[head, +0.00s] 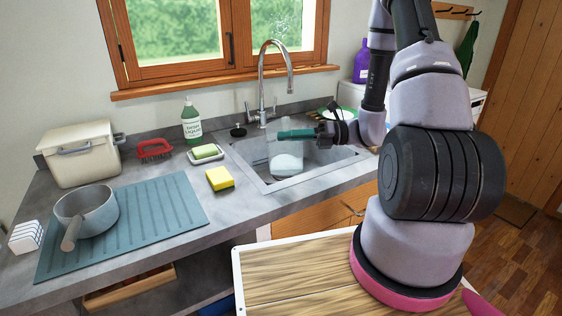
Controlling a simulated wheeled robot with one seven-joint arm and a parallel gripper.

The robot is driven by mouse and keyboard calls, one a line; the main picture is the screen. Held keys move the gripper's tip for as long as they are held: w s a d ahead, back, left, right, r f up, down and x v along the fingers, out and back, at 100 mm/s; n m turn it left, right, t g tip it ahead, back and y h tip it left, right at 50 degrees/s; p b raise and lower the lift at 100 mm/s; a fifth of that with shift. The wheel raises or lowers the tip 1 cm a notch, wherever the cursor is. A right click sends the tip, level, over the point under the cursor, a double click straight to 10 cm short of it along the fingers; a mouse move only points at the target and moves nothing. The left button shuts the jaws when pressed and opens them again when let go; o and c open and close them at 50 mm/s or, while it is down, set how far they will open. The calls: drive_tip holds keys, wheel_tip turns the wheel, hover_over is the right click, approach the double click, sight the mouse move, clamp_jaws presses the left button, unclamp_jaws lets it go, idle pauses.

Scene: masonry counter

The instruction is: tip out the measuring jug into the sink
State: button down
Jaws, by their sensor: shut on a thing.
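The measuring jug (296,134) shows as a teal part, probably its handle, with a faint clear body that is hard to make out. It is over the sink basin (258,178). My gripper (323,130) comes in from the right and is shut on the jug at the teal part. A pale whitish shape (287,165) shows below, inside the sink; I cannot tell whether it is the jug's content or a separate thing. The jug's exact tilt cannot be told.
A curved tap (264,85) stands behind the basin. A yellow sponge (219,178), a soap dish (206,153), a green bottle (191,122) and a red brush (154,150) are left of the sink. A saucepan (87,210) stands on the teal mat (165,205).

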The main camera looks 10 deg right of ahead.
sight(270, 129)
drive_tip(key=shift+w+r+m, duration=0.2)
drive_tip(key=shift+m, duration=0.1)
drive_tip(key=shift+w+f+m, duration=0.2)
drive_tip(key=shift+w+m, duration=0.1)
drive_tip(key=shift+w, duration=0.05)
drive_tip(key=shift+w+d+f+m, duration=0.2)
drive_tip(key=shift+w+m, duration=0.25)
drive_tip(key=shift+m, duration=0.15)
drive_tip(key=shift+w+r+m, duration=0.15)
drive_tip(key=shift+w+m, duration=0.35)
drive_tip(key=shift+w, duration=0.05)
drive_tip(key=shift+w+r+m, duration=0.1)
drive_tip(key=shift+w+m, duration=0.2)
drive_tip(key=shift+w+d+f+m, duration=0.1)
drive_tip(key=shift+w+f+m, duration=0.15)
drive_tip(key=shift+w, duration=0.35)
drive_tip(key=shift+w+d+f+m, duration=0.1)
drive_tip(key=shift+w+f+m, duration=0.15)
drive_tip(key=shift+w, duration=0.35)
drive_tip(key=shift+w+d+f+m, duration=0.15)
drive_tip(key=shift+w+m, duration=0.15)
drive_tip(key=shift+w, duration=0.5)
drive_tip(key=shift+w+r+m, duration=0.15)
drive_tip(key=shift+m, duration=0.15)
